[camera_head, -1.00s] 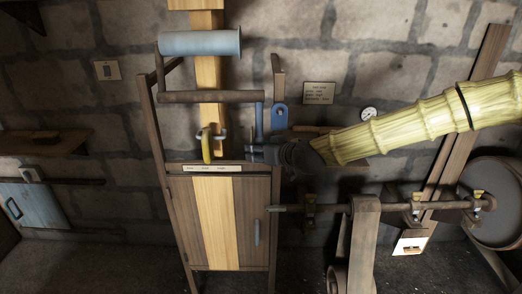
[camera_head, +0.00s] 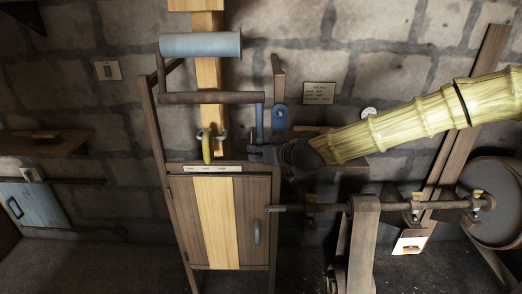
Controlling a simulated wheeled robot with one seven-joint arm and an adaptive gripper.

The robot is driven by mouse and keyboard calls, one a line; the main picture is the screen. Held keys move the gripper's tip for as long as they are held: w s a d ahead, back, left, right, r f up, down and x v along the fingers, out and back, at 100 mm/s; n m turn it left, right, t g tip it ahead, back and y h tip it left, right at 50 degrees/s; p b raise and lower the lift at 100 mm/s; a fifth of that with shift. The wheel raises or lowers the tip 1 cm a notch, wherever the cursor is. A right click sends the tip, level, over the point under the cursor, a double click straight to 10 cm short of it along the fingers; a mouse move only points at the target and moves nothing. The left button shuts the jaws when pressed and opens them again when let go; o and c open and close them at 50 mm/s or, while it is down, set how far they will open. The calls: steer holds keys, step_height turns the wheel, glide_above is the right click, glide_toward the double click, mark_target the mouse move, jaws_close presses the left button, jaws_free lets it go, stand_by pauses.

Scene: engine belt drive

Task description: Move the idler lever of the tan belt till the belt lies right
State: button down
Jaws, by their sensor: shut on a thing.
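The tan belt (camera_head: 209,78) runs vertically in the middle left, with a wider tan strip (camera_head: 216,222) down the front of the wooden cabinet below. A blue-grey roller (camera_head: 200,45) lies across the belt on a brown crank frame. A brown shaft (camera_head: 210,98) crosses the belt below it. A narrow blue lever (camera_head: 259,118) hangs from the shaft's right end. My gripper (camera_head: 256,153) is at this lever's lower end and is shut on it; the fingers are dark and the contact is hard to see. A yellow pointer (camera_head: 206,148) stands before the belt, above a marked strip (camera_head: 212,169).
A blue bracket (camera_head: 280,117) stands close right of the lever. Below my arm, a horizontal shaft (camera_head: 395,206) carries a brown belt (camera_head: 364,235) and reaches a large drum (camera_head: 494,202). A round gauge (camera_head: 369,112) is partly hidden by my arm.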

mark_target(260, 154)
steer(key=shift+s+r+g+p, duration=0.3)
steer(key=shift+s+p, duration=0.2)
steer(key=shift+p, duration=0.1)
steer(key=shift+s+r+g+p, duration=0.25)
steer(key=shift+s+p, duration=0.2)
steer(key=shift+p, duration=0.15)
steer(key=shift+s+m+g+h+p, duration=0.3)
steer(key=shift+s+m+g+p, duration=0.05)
steer(key=shift+s+m+p, duration=0.1)
steer(key=shift+f, duration=0.1)
steer(key=c, duration=1.1)
jaws_free()
steer(key=shift+c, duration=0.2)
steer(key=shift+s+d, duration=0.1)
steer(key=v, duration=1.2)
steer(key=shift+f, duration=0.1)
